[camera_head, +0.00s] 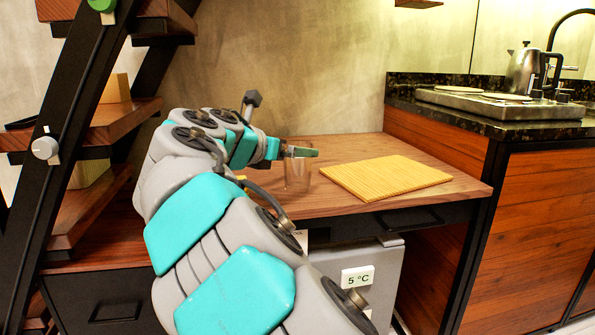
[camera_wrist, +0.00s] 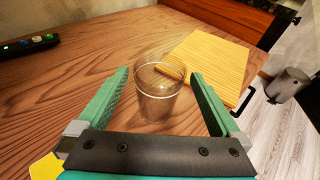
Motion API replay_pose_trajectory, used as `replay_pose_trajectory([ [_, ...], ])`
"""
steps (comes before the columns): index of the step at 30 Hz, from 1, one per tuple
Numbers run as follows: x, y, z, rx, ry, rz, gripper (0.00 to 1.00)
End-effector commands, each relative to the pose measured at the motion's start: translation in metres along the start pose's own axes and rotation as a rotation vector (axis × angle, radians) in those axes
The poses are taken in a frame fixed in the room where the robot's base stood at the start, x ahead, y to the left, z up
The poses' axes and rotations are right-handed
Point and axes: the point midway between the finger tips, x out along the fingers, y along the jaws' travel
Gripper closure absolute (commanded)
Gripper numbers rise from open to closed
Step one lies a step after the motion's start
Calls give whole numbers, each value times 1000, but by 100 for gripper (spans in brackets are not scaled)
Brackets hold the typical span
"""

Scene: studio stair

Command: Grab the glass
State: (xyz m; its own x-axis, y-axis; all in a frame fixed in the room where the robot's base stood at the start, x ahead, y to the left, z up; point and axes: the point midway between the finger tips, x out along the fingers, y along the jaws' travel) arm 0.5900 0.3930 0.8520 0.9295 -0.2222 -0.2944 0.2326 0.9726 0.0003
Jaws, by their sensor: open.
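A clear, empty-looking glass (camera_wrist: 159,92) stands upright on the wooden desk, between the two fingers of my gripper (camera_wrist: 161,100) in the wrist view. A gap shows on each side of the glass, so the fingers look apart from it. In the head view the glass (camera_head: 297,172) is at the middle of the desk, and my gripper (camera_head: 300,151) reaches its upper part from the left. My gripper is open. My arm hides the left part of the desk in the head view.
A yellow wooden board (camera_head: 386,178) lies just right of the glass on the desk (camera_head: 345,148). A dark remote-like bar (camera_wrist: 28,46) lies on the desk at far left. Stairs (camera_head: 105,125) stand left; a counter with a kettle (camera_head: 522,70) stands right.

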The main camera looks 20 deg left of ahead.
Motion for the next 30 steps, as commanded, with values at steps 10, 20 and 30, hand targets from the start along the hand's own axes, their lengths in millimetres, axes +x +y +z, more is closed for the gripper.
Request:
replay_pose_trajectory([
  [10, 36, 1, -4, -1, 4, -1, 0],
  [20, 60, 0, -1, 0, 2, -2, 0],
  [30, 60, 1, -2, 0, 1, -1, 28],
])
